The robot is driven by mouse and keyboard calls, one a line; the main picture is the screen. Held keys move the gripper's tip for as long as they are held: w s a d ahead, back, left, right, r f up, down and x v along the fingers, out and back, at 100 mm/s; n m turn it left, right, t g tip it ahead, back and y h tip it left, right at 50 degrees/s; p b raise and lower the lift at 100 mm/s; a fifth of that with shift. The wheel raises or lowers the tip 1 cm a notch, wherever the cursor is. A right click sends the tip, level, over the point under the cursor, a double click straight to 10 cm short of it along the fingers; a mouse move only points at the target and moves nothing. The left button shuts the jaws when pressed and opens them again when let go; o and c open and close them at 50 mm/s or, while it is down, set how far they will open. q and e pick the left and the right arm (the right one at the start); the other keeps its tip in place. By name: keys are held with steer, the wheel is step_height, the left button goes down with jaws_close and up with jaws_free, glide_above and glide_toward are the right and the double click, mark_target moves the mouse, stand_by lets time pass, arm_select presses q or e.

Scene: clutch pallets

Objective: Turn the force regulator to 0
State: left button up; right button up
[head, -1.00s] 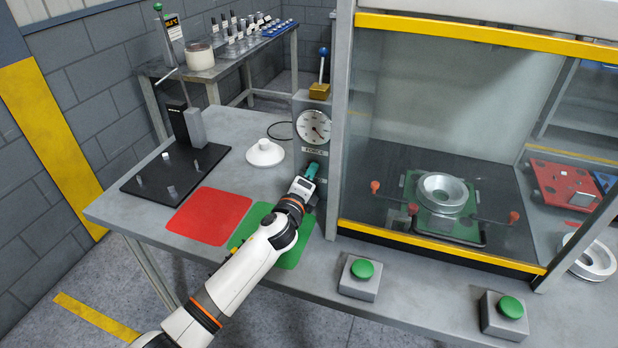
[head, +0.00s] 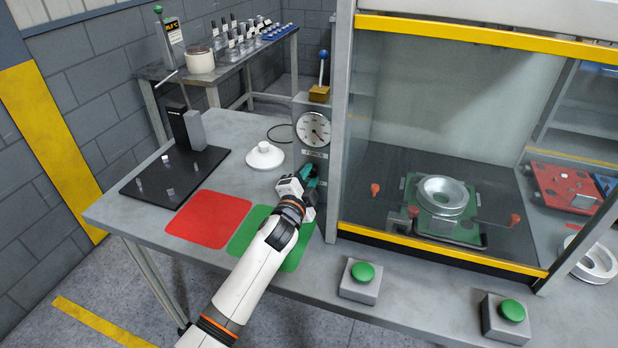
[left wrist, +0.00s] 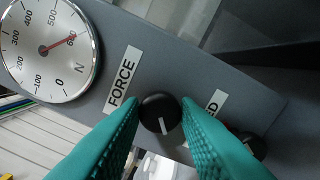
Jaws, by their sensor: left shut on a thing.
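The round force gauge (head: 313,129) sits on the grey control column. In the left wrist view the gauge (left wrist: 48,42) has a red needle near 600 on a newton scale with a 0 mark. The black force regulator knob (left wrist: 160,113), with a white line on it, is beside the FORCE label (left wrist: 123,79). My left gripper (head: 310,172) is at the column below the gauge. Its teal fingers (left wrist: 160,125) are shut on the knob, one on each side. In the head view the knob is hidden by the gripper. My right gripper is not in view.
A second black knob (left wrist: 253,144) is close to the right finger. A white lidded piece (head: 265,156), a red mat (head: 208,219) and a green mat (head: 246,235) lie left of the column. The glass-fronted press (head: 440,130) stands just right.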

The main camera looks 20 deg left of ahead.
arm_select(q)
steer(key=shift+f+n, duration=0.1)
steer(key=shift+n, duration=0.4)
steer(key=o, duration=1)
steer(key=shift+c, duration=0.2)
steer(key=s+b, duration=0.1)
steer(key=s, duration=1.1)
steer(key=shift+a+b, duration=0.2)
steer(key=shift+b, duration=0.1)
steer(key=shift+s, duration=0.1)
